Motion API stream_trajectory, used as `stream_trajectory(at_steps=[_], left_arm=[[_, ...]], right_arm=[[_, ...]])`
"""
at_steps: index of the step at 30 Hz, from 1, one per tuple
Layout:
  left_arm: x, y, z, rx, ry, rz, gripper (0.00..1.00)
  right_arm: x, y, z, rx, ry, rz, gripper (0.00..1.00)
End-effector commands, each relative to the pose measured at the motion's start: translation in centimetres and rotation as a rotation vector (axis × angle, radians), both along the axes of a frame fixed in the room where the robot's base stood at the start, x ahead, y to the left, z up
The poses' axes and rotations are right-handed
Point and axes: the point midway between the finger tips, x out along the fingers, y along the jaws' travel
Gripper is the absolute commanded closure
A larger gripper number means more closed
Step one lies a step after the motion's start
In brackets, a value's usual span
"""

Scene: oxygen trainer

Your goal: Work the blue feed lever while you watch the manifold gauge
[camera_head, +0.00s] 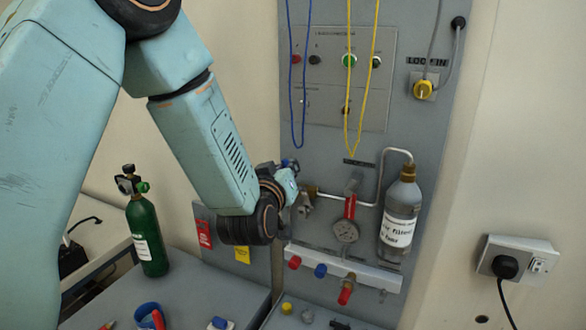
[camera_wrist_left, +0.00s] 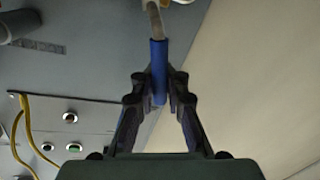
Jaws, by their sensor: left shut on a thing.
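The blue feed lever (camera_wrist_left: 158,62) stands between the fingertips of my left gripper (camera_wrist_left: 160,92) in the left wrist view. The fingers are shut on its blue sleeve, and a metal end shows beyond it. In the head view my left gripper (camera_head: 290,167) is at the grey panel, mostly hidden by my wrist, and the lever cannot be made out clearly there. I cannot make out a gauge face or needle in either view. A round grey disc (camera_head: 345,231) sits below a red handle (camera_head: 350,207), but I cannot tell if it is the gauge. My right gripper is not in view.
A grey bottle (camera_head: 400,215) is on the panel right of the red handle. A white rail (camera_head: 365,270) with red and blue knobs runs below. Blue (camera_head: 292,80) and yellow (camera_head: 349,100) cords hang above. A green cylinder (camera_head: 147,232) stands at left.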

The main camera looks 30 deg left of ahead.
Motion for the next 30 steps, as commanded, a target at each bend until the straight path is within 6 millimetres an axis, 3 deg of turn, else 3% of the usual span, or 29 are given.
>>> stream_trajectory(at_steps=[7, 8, 17, 26, 30], left_arm=[[-0.2, 0.0, -0.4, -0.004, 0.012, 0.000, 1.00], [-0.2, 0.0, -0.4, -0.004, 0.012, 0.000, 0.89], [-0.1, 0.0, -0.3, -0.002, 0.007, 0.000, 0.64], [-0.2, -0.1, -0.2, -0.001, 0.005, -0.001, 0.64], [-1.4, -0.4, 0.0, 0.000, 0.005, -0.001, 0.64]], right_arm=[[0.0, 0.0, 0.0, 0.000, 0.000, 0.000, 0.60], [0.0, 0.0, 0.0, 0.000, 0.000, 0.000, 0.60], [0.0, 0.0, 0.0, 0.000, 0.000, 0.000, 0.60], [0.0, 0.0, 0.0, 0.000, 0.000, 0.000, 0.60], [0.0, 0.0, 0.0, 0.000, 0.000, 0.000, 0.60]])
